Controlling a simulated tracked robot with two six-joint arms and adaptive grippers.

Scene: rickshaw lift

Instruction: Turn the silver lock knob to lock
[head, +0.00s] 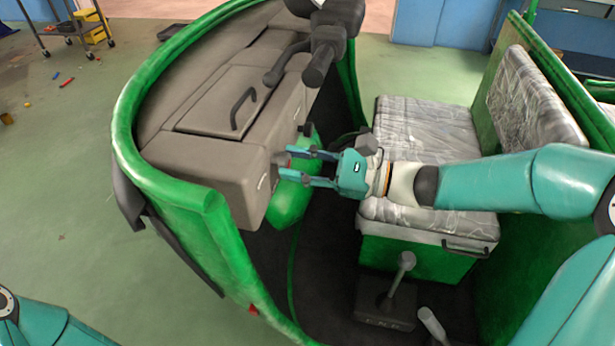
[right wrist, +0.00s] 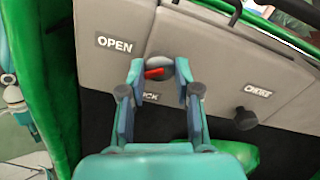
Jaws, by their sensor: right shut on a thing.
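The silver lock knob (right wrist: 183,67) sits on the grey dashboard panel in the right wrist view. Its red pointer (right wrist: 156,73) points left in that picture, slightly downward. An OPEN label (right wrist: 115,44) is up and left of the knob; a label below it is partly hidden by a finger, with "CK" showing. My right gripper (right wrist: 163,82) is shut on the knob, one finger on each side. In the head view my right gripper (head: 287,161) reaches from the right to the dashboard's end face. My left gripper is out of view; only part of its arm shows at lower left.
The green rickshaw body (head: 130,100) curves around the grey dashboard (head: 215,100). Handlebars (head: 318,60) rise beside it. A plastic-wrapped seat (head: 430,130) is under my right arm. A black choke knob (right wrist: 246,118) is right of the lock knob. Pedals and a lever (head: 400,275) stand on the floor.

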